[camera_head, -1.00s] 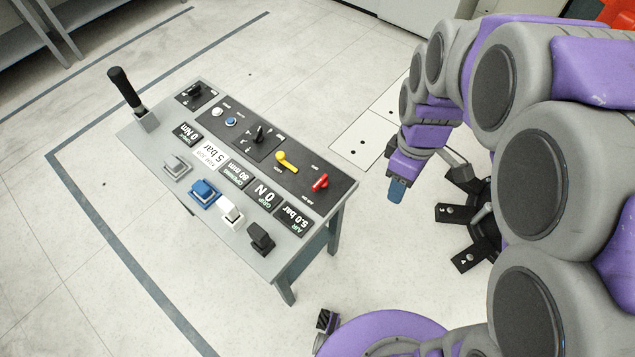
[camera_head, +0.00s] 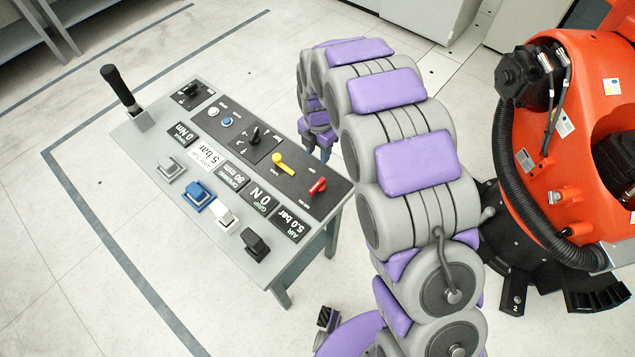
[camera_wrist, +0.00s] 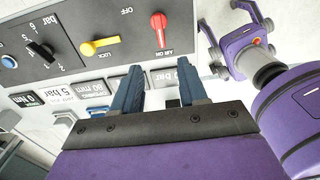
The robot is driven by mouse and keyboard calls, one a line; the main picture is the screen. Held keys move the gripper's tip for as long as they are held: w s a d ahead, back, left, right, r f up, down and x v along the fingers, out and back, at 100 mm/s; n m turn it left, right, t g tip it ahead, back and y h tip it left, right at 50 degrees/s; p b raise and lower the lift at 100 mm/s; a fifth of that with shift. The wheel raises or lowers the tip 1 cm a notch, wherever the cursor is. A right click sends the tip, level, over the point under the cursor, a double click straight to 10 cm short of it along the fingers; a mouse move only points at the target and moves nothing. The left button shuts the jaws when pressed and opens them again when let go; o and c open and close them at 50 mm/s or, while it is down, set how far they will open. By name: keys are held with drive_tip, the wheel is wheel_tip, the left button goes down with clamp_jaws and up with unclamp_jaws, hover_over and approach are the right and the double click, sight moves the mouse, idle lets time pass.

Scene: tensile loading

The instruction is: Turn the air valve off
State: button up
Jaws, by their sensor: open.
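The air valve is a red lever (camera_head: 317,186) at the near right end of the dark panel on the bench. In the wrist view, the red lever (camera_wrist: 159,28) lies beyond my fingertips, apart from them, beside an "AIR ON" label. Its black "AIR" display (camera_head: 292,223) reads 5.0 bar. My gripper (camera_wrist: 157,68) is open and empty, its two blue fingers reaching toward the panel edge. In the head view, my gripper (camera_head: 322,150) hangs just right of the bench, its fingertips partly hidden by my arm.
A yellow lock lever (camera_head: 283,163) and a black selector knob (camera_head: 255,135) sit near the red lever. A tall black-handled lever (camera_head: 117,88) stands at the bench's far left. An orange robot (camera_head: 560,150) stands at right. Floor left of the bench is clear.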

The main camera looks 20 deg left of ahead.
sight(317, 184)
wheel_tip(317, 184, down, 17)
drive_tip(key=b, duration=0.3)
drive_tip(key=shift+a+f, duration=0.1)
drive_tip(key=shift+a, duration=0.05)
clamp_jaws()
idle(0.3)
